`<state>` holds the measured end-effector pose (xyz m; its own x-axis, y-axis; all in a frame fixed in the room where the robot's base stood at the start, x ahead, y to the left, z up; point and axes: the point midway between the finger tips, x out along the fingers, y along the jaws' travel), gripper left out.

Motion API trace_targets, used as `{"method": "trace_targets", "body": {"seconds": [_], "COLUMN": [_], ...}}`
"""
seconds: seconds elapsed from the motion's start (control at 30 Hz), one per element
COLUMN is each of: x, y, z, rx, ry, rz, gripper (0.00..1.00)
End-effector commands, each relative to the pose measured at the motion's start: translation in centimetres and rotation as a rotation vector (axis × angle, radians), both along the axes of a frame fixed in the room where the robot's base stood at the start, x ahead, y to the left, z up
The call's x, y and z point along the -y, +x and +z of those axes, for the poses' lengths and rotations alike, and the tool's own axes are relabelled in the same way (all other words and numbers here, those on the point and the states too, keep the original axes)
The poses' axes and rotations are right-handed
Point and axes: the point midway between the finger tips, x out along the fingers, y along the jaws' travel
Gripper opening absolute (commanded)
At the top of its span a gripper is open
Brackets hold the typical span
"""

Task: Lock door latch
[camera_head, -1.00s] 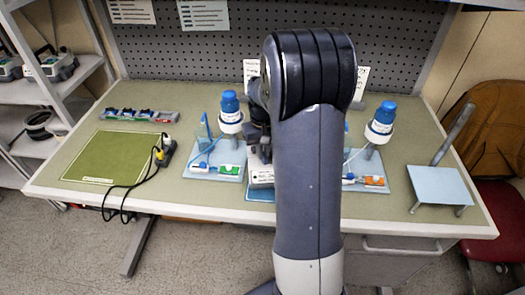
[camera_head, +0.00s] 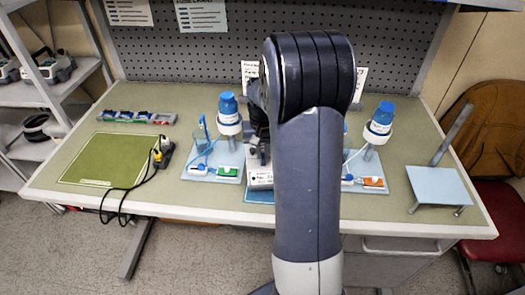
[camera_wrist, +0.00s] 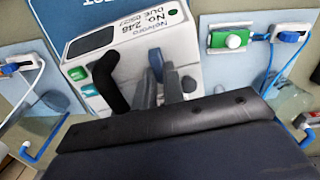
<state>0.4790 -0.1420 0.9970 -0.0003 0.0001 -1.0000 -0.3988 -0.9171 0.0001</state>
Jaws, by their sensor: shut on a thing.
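The white pump (camera_wrist: 150,50) fills the upper middle of the wrist view, tilted in the picture, with a printed number label and green patches. In the head view its front (camera_head: 259,178) shows beside my arm, mostly hidden. A narrow blue lever, seemingly the door latch (camera_wrist: 155,62), stands at the pump's face. My gripper (camera_wrist: 160,85) has its grey fingers on either side of this lever and is shut on it. The lower part of the grip is hidden by the dark wrist body. A black curved piece stands just left of the fingers.
Blue-capped bottles stand left (camera_head: 228,112) and right (camera_head: 380,120) of my arm. Green (camera_wrist: 230,40) and orange (camera_head: 373,182) clips lie on pale boards. A green mat (camera_head: 95,158) and a black cable are at left. A pale stand (camera_head: 440,185) is at right.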

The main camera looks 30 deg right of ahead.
Motion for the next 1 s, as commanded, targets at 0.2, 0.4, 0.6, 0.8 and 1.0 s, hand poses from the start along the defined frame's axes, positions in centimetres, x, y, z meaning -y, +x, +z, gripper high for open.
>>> {"method": "trace_targets", "body": {"seconds": [0.2,0.4,0.6,0.8,1.0], "x": [0.0,0.0,0.0,0.0,0.0], "y": [0.0,0.0,0.0,0.1,0.1], "z": [0.0,0.0,0.4,3.3,7.5], "rx": [0.001,0.000,0.002,0.007,0.006], "ry": [0.000,0.000,-0.001,-0.002,-0.001], "rz": [0.000,0.000,0.001,0.001,0.001], "gripper": [0.24,0.32,0.32,0.32,0.32]}}
